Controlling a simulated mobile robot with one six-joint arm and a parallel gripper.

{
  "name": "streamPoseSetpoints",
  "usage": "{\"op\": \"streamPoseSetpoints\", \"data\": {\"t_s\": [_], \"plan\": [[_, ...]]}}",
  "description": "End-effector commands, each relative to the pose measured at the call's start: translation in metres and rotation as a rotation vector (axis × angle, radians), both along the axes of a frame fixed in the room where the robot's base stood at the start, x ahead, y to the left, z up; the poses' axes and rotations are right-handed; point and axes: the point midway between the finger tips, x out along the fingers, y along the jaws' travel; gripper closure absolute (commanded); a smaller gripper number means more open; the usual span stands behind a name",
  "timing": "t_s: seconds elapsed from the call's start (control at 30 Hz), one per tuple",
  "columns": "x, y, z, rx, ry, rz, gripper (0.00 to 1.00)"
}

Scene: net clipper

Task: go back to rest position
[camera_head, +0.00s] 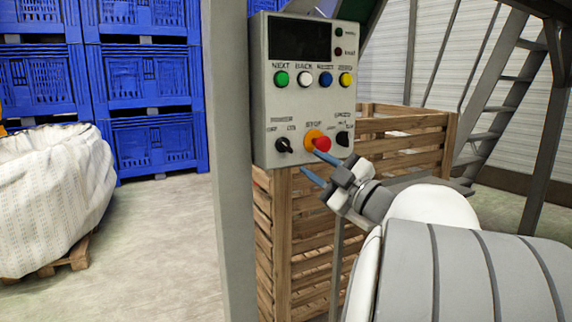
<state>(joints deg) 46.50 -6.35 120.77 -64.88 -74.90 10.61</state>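My gripper (308,160) is in the middle of the view, in front of the lower part of a grey control panel (291,102). Its two blue fingers are apart, with nothing visible between them. The upper fingertip appears just below the red stop button (321,144) on its yellow-orange base. I cannot tell whether it touches the panel. My arm reaches in from the lower right.
A grey post (232,200) stands left of the panel. A wooden slatted crate (402,140) is behind the panel and my arm. Blue crates (152,79) are stacked at the back left, near a white sack (50,200) on a pallet. Stairs (505,95) rise at right. Left-centre floor is clear.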

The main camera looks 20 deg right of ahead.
Motion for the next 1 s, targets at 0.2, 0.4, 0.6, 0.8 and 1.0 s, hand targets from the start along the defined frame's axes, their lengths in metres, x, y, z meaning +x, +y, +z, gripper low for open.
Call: {"op": "streamPoseSetpoints", "data": {"t_s": [0.2, 0.4, 0.6, 0.8, 1.0], "plan": [[0.0, 0.0, 0.001, 0.001, 0.0, -0.001, 0.68], [0.014, 0.002, 0.025, 0.048, 0.037, -0.095, 0.68], [0.031, 0.004, 0.053, 0.195, 0.186, -0.331, 0.68], [0.022, 0.019, 0.048, 0.358, 0.437, -0.531, 0.68], [-0.018, 0.06, 0.025, 0.494, 0.792, -0.667, 0.68]]}}
